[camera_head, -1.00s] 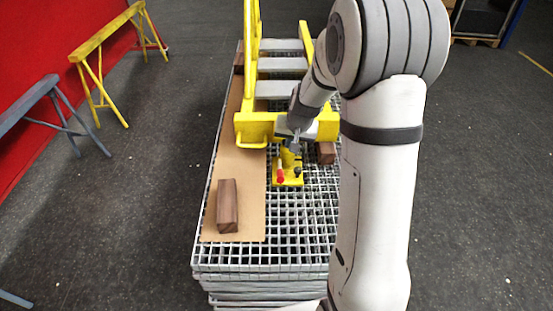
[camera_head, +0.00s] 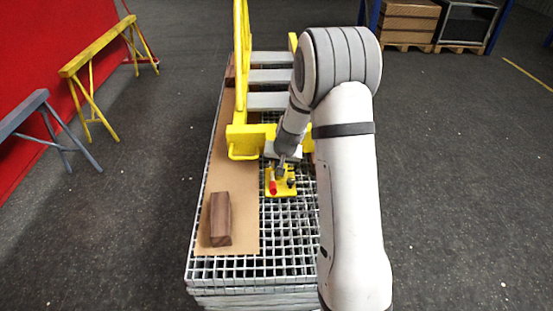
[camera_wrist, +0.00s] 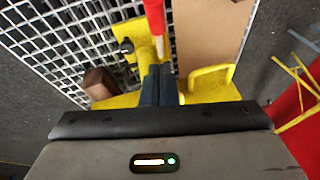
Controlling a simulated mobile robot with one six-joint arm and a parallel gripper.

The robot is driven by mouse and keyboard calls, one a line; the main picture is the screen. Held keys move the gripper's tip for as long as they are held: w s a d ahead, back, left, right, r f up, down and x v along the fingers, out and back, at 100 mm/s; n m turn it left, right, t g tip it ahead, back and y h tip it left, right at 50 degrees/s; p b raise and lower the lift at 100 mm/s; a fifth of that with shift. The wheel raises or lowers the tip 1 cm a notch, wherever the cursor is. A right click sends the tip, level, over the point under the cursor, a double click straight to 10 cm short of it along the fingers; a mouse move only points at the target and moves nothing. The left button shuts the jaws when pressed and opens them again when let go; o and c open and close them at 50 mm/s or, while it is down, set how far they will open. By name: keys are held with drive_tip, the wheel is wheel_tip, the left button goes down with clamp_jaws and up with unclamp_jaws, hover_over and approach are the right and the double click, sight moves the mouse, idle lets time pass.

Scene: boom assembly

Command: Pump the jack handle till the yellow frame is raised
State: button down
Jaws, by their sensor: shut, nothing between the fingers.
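The yellow jack (camera_head: 284,189) stands on the grating in front of the yellow frame (camera_head: 243,140); its base also shows in the wrist view (camera_wrist: 128,33). Its red handle (camera_head: 272,186) is on the jack's left side and enters the wrist view from the top (camera_wrist: 154,16). My gripper (camera_head: 281,173) is over the jack, its fingers shut and empty. In the wrist view the fingertips (camera_wrist: 158,69) lie close to the lower end of the handle; I cannot tell whether they touch. My arm hides the right part of the frame.
A wooden block (camera_head: 220,218) lies on the brown board (camera_head: 229,183) at the left of the grating stack (camera_head: 290,255). Another block (camera_wrist: 98,82) is beside the jack. Yellow (camera_head: 95,50) and grey (camera_head: 25,112) trestles stand at the left.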

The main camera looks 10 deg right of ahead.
sight(273, 183)
drive_tip(key=f, duration=0.2)
drive_tip(key=f+b, duration=0.1)
drive_tip(key=f, duration=0.1)
drive_tip(key=a+f, duration=0.1)
drive_tip(key=f, duration=0.1)
drive_tip(key=shift+w, duration=0.1)
drive_tip(key=shift+s+a+f+b, duration=0.15)
drive_tip(key=shift+s+f+b, duration=0.05)
drive_tip(key=shift+f+b, duration=0.15)
